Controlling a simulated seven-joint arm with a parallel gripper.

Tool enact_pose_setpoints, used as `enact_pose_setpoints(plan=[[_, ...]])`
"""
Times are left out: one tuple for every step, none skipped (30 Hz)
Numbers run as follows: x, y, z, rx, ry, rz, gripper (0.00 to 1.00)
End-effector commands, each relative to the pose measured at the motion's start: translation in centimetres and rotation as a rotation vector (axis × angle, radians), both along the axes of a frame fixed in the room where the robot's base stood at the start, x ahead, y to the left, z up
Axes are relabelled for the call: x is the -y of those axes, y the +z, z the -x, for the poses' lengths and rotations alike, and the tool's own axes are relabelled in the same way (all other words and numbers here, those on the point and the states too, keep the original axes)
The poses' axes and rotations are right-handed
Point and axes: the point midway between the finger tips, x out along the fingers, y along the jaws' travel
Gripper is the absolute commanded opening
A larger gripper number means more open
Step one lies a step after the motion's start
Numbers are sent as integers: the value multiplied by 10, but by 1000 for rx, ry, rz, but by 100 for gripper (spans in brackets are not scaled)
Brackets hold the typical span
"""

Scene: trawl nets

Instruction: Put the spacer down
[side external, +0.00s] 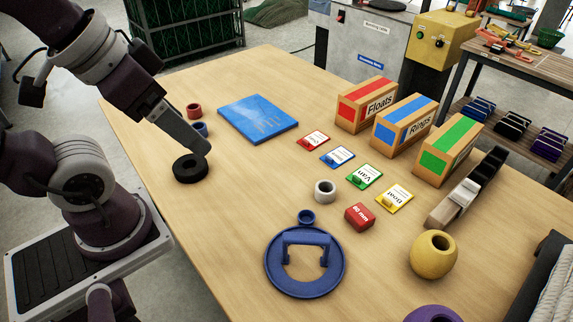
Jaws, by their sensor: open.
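A thick black ring (190,172), which looks like the spacer, lies flat on the wooden table (245,190) near its left edge. My gripper (203,153) reaches down from the upper left, with its fingertips right at the ring's far upper edge. The jaws are open, though from this side one finger largely hides the other. I cannot tell whether a finger touches the ring.
Red (193,110) and blue (200,129) small rings stand close behind my gripper. A blue board (257,118), coloured cards, a grey ring (325,191), a red block (360,216) and a blue round fixture (272,275) lie to the right. Labelled boxes (405,122) stand behind. The front left table is clear.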

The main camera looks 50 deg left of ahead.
Motion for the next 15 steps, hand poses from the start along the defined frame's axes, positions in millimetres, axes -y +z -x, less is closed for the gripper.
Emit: enact_pose_setpoints(plan=[[0,0,0,0,0,0,74],[0,0,0,0,0,0,74],[0,0,0,0,0,0,74],[0,0,-2,0,0,0,74],[0,0,-5,2,0,1,74],[1,-1,-15,6,-1,4,74],[2,-2,-26,14,-1,6,74],[3,-4,-42,24,-1,11,74],[5,-10,-68,43,0,16,74],[6,-15,-89,61,1,21,74],[8,-23,-111,81,3,26,74],[10,-35,-140,110,5,32,74],[12,-45,-160,133,9,36,74],[14,-56,-179,155,12,39,74],[15,-73,-202,185,17,42,74]])
